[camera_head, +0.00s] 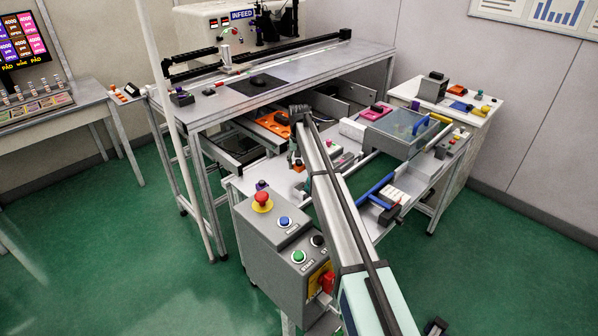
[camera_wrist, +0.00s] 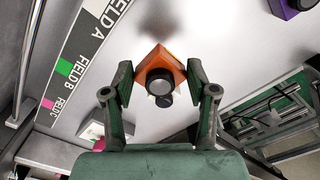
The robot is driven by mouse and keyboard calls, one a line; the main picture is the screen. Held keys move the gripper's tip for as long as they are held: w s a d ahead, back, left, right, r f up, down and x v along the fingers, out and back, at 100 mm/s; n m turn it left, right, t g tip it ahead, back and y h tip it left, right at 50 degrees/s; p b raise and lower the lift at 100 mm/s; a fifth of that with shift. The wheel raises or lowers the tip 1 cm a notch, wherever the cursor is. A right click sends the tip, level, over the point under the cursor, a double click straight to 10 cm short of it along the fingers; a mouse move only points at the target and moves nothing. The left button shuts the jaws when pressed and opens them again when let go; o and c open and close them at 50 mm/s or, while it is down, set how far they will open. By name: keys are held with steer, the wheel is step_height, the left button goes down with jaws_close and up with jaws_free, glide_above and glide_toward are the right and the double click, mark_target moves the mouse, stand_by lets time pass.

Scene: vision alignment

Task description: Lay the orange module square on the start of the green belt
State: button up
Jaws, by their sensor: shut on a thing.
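The orange module (camera_wrist: 174,62) sits between the fingertips of my gripper (camera_wrist: 160,82) in the wrist view. A black round knob-like part covers much of it. The module shows a corner toward the top of the picture, turned relative to the fingers. My gripper is shut on it, over a pale surface (camera_wrist: 225,35). A dark blurred shadow lies beyond the module; the gap beneath cannot be told. In the head view my gripper (camera_head: 297,155) is low over the white worktable, partly hidden by my arm. I cannot make out the green belt in either view.
A strip reading FIELD A and FIELD B (camera_wrist: 78,50) runs along the left in the wrist view, with a purple block (camera_wrist: 290,8) at top right. In the head view a grey control box (camera_head: 275,232), clear-lidded case (camera_head: 398,130) and grey bench (camera_head: 310,68) surround my arm.

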mark_target(299, 179)
steer(key=shift+f+p, duration=0.45)
steer(key=shift+f, duration=1.75)
steer(key=shift+f, duration=0.1)
steer(key=o, duration=1.2)
steer(key=shift+c, duration=0.2)
step_height(299, 179, up, 11)
steer(key=b, duration=0.3)
steer(key=shift+r, duration=0.4)
steer(key=shift+c, duration=1.2)
steer(key=shift+r, duration=0.25)
